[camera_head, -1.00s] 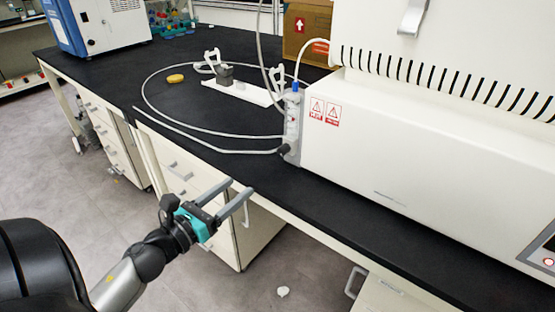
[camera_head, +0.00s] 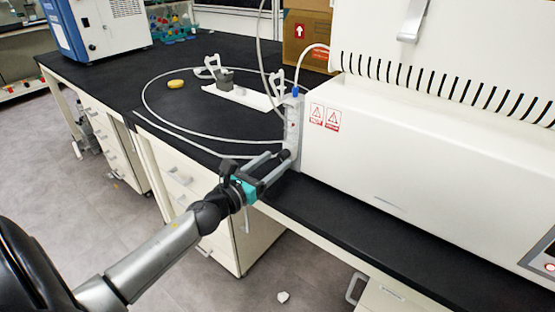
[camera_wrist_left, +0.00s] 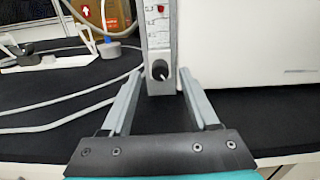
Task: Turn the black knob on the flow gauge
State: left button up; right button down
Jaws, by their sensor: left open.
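The flow gauge (camera_head: 293,122) is a narrow, clear upright block fixed to the left end of the white machine. Its black knob (camera_wrist_left: 160,70) sits at the bottom of the gauge, facing me in the left wrist view. My left gripper (camera_head: 283,158) is open, with its fingers pointing at the gauge's lower end. In the left wrist view the two fingers (camera_wrist_left: 160,78) appear on either side of the knob. I cannot tell how far the fingertips are from it in depth. In the head view the knob is partly hidden by the fingers. My right gripper is not in view.
The white machine (camera_head: 430,170) fills the right side of the black bench (camera_head: 200,110). Tubing (camera_head: 150,95) loops across the bench. A white stand with a grey block (camera_head: 225,80), a yellow item (camera_head: 176,84) and a cardboard box (camera_head: 305,45) stand behind.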

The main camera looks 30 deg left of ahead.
pick_arm(q)
jog(key=shift+w+d, duration=0.1)
jog(key=shift+w, duration=1)
grip_shut()
